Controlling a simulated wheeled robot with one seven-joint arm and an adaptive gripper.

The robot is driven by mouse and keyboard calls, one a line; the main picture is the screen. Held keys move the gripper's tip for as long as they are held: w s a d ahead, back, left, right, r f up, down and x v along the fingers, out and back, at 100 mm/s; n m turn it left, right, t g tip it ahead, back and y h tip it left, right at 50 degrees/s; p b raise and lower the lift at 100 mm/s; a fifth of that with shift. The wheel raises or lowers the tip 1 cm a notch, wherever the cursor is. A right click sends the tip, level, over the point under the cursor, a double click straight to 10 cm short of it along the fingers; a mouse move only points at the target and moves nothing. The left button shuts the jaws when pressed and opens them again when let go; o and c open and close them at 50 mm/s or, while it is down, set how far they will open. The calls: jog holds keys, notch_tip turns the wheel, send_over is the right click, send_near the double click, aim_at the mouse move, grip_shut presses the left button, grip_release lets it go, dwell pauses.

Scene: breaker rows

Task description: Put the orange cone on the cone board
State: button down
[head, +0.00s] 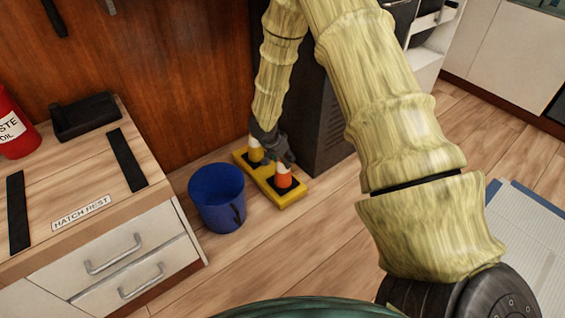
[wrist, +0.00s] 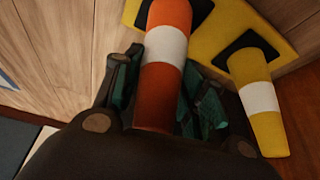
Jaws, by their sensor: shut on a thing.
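The orange cone (head: 283,178) with a white band is held in my gripper (head: 275,152). In the wrist view the cone (wrist: 164,85) lies between the two fingers (wrist: 155,100). The yellow cone board (head: 291,200) lies on the floor with black patches on it. The orange cone's lower end is over or on its nearer right black patch; I cannot tell whether it touches. The board also shows at the top of the wrist view (wrist: 275,40). A yellow cone (head: 255,152) with a white band stands on the board's other patch, apart from the orange cone.
A blue bucket (head: 217,197) stands just left of the board. A dark cabinet (head: 325,125) rises close behind it on the right. A drawer unit (head: 110,250) is at left, bearing a red container (head: 14,125). Wooden floor in front of the board is clear.

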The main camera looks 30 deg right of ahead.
jog(key=shift+f, duration=0.2)
jog(key=c, duration=0.8)
grip_release()
jog(key=p+v, duration=0.7)
jog(key=v, duration=0.5)
jog(key=s+a+f+n, duration=0.3)
jog(key=s+f+n, duration=0.3)
jog(key=s, duration=0.4)
jog(key=s+a+f+n, duration=0.3)
jog(key=s+a+f, duration=0.1)
jog(key=s+f, duration=0.45)
jog(key=s+a+f+n+y, duration=0.1)
jog(key=s+a, duration=0.2)
jog(key=s, duration=0.3)
jog(key=s+a+f+n+g+y, duration=0.1)
jog(key=s+a+n+y, duration=0.1)
jog(key=s, duration=0.5)
jog(key=s+a+f+n+y, duration=0.1)
jog(key=s+a+n, duration=0.1)
jog(key=s+a, duration=0.2)
jog(key=shift+s+y, duration=0.3)
jog(key=shift+s, duration=1.05)
